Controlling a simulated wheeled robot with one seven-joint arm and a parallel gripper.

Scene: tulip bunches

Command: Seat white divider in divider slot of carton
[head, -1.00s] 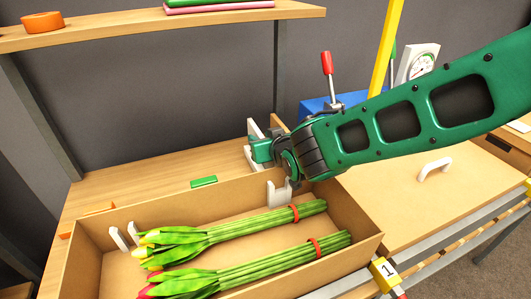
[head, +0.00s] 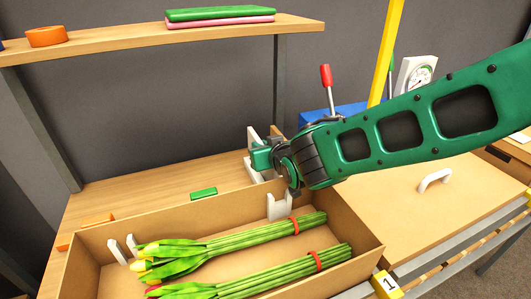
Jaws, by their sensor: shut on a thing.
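The open brown carton (head: 345,217) stands at the front of the bench with two tulip bunches (head: 263,238) (head: 281,273) lying in it, tied with red bands. White slot pieces show inside it: a notched one (head: 280,206) at the back wall and a pair of prongs (head: 115,252) at the left. My gripper (head: 259,158) is beyond the carton's back wall, above the bench. It is shut on a white part, seemingly the white divider (head: 252,136), which shows above the jaws. More white shows below them. My gripper hides its middle, so I cannot tell its full shape.
A green block (head: 204,193) and an orange item (head: 98,219) lie on the bench behind the carton. A shelf (head: 120,38) runs above. A red-knobbed lever (head: 326,77), yellow post (head: 385,50) and dial gauge (head: 416,76) stand to the right.

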